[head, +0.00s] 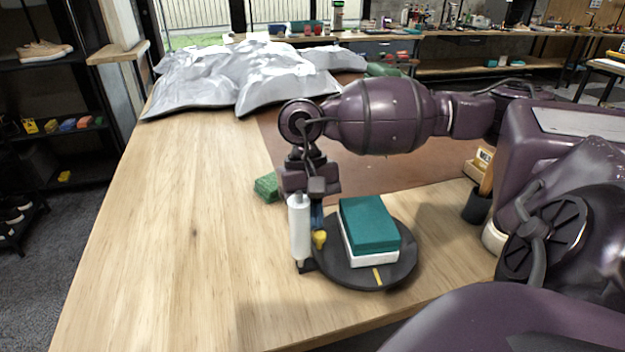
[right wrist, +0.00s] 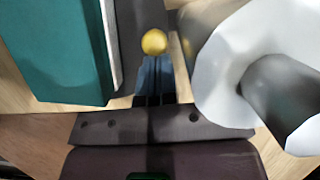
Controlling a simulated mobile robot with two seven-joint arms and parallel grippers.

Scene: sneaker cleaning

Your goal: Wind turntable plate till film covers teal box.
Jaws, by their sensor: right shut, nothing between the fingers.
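The teal box (head: 370,224), with a white lower part, sits on the dark round turntable plate (head: 400,273). A yellow stripe marks the plate's front, and a yellow knob (head: 319,238) stands at its left edge. The white film roll (head: 299,228) stands upright left of the plate. No film shows on the box's visible faces. My right gripper (head: 317,220) points down at the knob, between roll and box. In the right wrist view, its shut, empty fingers (right wrist: 155,80) are close to the knob (right wrist: 154,42); contact cannot be told. My left gripper is out of view.
A green block (head: 266,187) lies behind the roll. A dark cup (head: 477,206) and a small box (head: 482,163) stand to the right, by a brown mat (head: 420,170). Crumpled grey sheeting (head: 240,80) covers the far end. The table's left side is clear.

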